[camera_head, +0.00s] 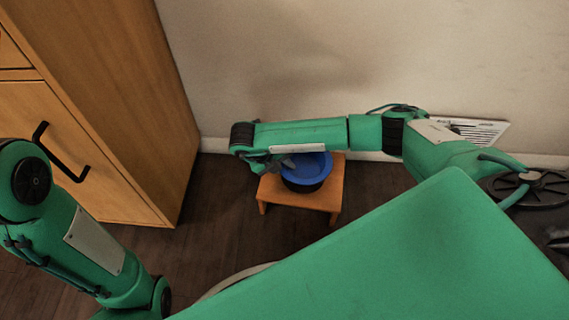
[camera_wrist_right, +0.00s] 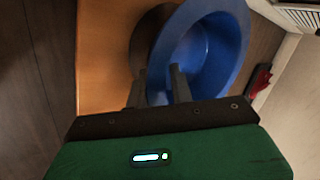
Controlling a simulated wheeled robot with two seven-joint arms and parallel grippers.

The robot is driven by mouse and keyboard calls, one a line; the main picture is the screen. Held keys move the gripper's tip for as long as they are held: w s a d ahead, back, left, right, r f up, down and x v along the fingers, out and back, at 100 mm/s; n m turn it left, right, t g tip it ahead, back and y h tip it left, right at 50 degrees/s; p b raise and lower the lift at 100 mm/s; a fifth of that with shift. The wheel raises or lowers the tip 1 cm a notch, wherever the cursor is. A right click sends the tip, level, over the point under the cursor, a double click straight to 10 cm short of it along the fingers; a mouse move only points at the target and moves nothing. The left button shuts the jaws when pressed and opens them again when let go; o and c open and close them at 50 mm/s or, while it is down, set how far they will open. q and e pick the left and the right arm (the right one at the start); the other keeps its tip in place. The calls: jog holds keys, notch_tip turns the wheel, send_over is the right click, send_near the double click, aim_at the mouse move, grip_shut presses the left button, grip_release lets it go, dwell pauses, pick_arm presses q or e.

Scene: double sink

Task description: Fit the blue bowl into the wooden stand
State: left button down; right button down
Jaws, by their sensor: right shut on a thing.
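The blue bowl (camera_head: 312,163) is over a small wooden stool in the head view. It fills the top of the right wrist view (camera_wrist_right: 215,60). My right gripper (camera_head: 284,163) is shut on the bowl's rim, with one finger inside the bowl and one outside (camera_wrist_right: 160,88). A dark brown round piece, apparently the wooden stand (camera_head: 304,187), shows below the bowl. It also shows beside the bowl in the right wrist view (camera_wrist_right: 146,38). I cannot tell whether the bowl rests in it. My left arm shows at the left, but its gripper is out of view.
The stool (camera_head: 328,199) stands on the dark floor near the pale wall (camera_head: 290,60). A wooden cabinet (camera_head: 120,90) with a black handle is at the left. A flat printed panel (camera_head: 480,132) is at the right by the wall. Floor between cabinet and stool is clear.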

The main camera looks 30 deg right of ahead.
jog(key=shift+f, duration=0.6)
dwell(0.4)
jog(key=shift+p, duration=0.35)
dwell(0.6)
dwell(0.4)
dwell(0.6)
jog(key=shift+f+b, duration=0.4)
jog(key=shift+f, duration=0.85)
